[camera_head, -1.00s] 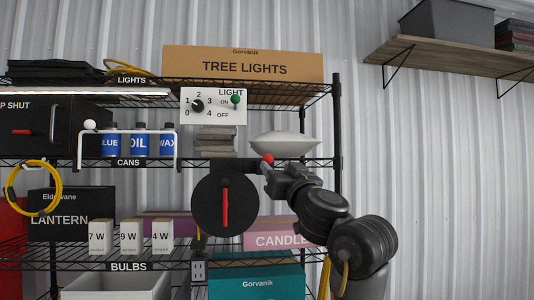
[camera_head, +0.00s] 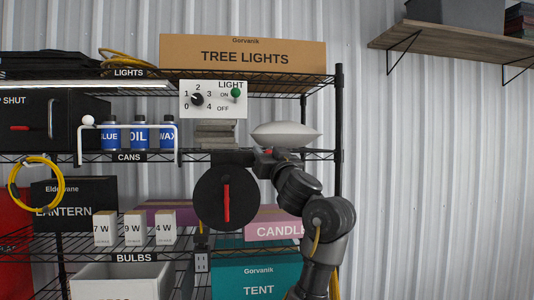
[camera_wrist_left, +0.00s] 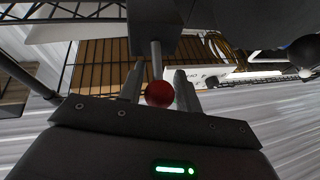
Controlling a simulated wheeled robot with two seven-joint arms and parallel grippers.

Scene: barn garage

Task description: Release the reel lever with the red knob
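The red knob (camera_wrist_left: 159,93) sits between the two fingers of my left gripper (camera_wrist_left: 160,90) in the left wrist view. A grey rod (camera_wrist_left: 156,60) runs from it to a dark block (camera_wrist_left: 154,25). The fingers stand on either side of the knob with what looks like a narrow gap, so I take the gripper as open. In the head view my left gripper (camera_head: 265,161) mostly hides the knob; a bit of red (camera_head: 267,151) shows. It is at the upper right of the black reel disc (camera_head: 210,205) with a red handle (camera_head: 227,203). My right gripper is not in view.
A white lens-shaped object (camera_head: 285,135) is just above my gripper. The switch panel (camera_head: 212,99) and grey stacked blocks (camera_head: 216,133) are up and left. A pink candle box (camera_head: 275,226) and teal tent box (camera_head: 257,275) are below.

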